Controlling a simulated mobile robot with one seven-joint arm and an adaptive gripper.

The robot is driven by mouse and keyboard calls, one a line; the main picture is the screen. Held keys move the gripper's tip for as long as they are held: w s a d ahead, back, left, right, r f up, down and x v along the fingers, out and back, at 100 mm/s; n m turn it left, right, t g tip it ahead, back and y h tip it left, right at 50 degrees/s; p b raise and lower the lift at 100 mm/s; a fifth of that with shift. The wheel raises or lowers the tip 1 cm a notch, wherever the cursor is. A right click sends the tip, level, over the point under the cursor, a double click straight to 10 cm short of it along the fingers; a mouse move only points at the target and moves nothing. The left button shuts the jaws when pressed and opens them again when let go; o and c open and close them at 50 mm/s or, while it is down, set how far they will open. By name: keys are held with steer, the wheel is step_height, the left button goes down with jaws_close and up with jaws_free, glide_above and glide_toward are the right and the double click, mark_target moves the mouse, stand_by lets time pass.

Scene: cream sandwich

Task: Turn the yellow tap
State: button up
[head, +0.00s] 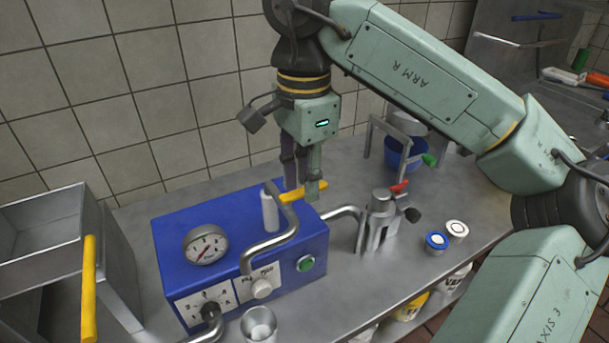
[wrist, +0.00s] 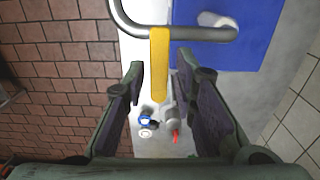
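The yellow tap (head: 292,196) is a short yellow bar on the bent grey pipe (head: 283,236) at the blue machine's right end. In the wrist view the yellow tap (wrist: 160,65) lies lengthwise between my fingers, with visible gaps on both sides. My gripper (head: 303,184) points down over it. In the head view the front fingertip covers part of the bar. The wrist view shows my gripper (wrist: 160,75) open, with no finger visibly closed on the bar. The exact height of the fingertips relative to the bar is hard to tell.
The blue machine (head: 172,240) has a gauge, knobs and a green button. Right of it stand a metal device with a red lever (head: 400,187), a blue bowl (head: 400,157) and two small jars (head: 436,241). A metal cup (head: 258,325) stands in front. A tiled wall (head: 100,80) is behind.

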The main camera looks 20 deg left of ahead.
steer(key=shift+o, duration=0.7)
steer(key=shift+r, duration=0.15)
step_height(320, 180, up, 7)
steer(key=shift+r, duration=0.15)
